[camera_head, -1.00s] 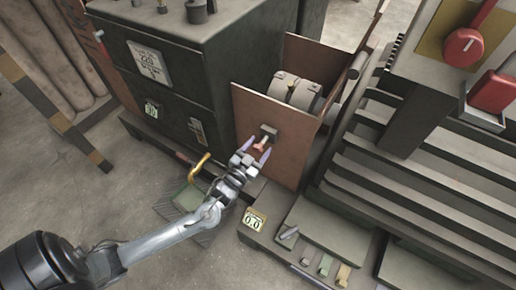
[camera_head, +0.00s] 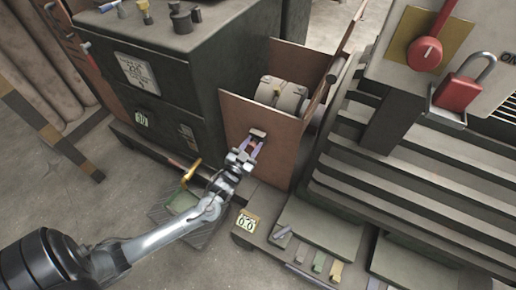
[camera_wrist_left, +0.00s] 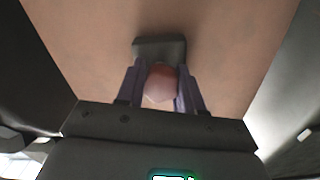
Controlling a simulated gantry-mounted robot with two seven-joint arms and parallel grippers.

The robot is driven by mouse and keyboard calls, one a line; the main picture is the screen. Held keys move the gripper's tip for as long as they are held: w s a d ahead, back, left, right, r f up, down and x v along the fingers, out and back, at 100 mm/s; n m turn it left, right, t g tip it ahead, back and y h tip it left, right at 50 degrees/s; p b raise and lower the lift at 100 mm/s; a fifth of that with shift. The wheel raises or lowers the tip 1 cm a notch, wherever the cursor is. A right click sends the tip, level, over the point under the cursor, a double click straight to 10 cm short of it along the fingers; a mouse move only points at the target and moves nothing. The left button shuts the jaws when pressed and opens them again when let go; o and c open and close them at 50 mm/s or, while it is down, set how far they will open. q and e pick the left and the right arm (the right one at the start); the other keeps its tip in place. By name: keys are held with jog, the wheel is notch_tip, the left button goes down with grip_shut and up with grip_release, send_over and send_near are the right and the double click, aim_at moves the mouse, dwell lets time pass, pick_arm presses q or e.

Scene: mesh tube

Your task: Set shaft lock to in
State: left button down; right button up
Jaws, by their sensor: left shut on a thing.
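The shaft lock is a small reddish knob (camera_wrist_left: 160,84) on a dark grey block (camera_wrist_left: 159,48), set on a brown panel (camera_head: 235,113). In the left wrist view the knob sits between the two purple fingers of my left gripper (camera_wrist_left: 161,86). In the head view my left gripper (camera_head: 245,150) reaches up to the block (camera_head: 258,134) on the panel's front face, and its fingers mostly hide the knob. The left gripper is shut on the knob. My right gripper is not in view.
A dark green cabinet (camera_head: 180,90) stands left of the panel, with a yellow handle (camera_head: 191,170) low beside my arm. A grey drum (camera_head: 281,93) lies behind the panel. A slatted grey machine (camera_head: 400,165) stands right, with a red padlock (camera_head: 456,92). Small pedals (camera_head: 319,261) lie at the front.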

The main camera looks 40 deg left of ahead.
pick_arm(q)
jog(key=c, duration=1.1)
grip_release()
jog(key=shift+w, duration=0.1)
jog(key=o, duration=0.4)
jog(key=shift+w+r, duration=0.1)
jog(key=shift+w, duration=0.1)
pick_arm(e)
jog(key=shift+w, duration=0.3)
pick_arm(q)
jog(key=shift+s, duration=0.15)
jog(key=shift+s, duration=0.2)
jog(key=p+v, duration=0.5)
jog(key=v, duration=0.5)
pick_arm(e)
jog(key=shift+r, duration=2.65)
pick_arm(q)
jog(key=shift+s+r, duration=0.1)
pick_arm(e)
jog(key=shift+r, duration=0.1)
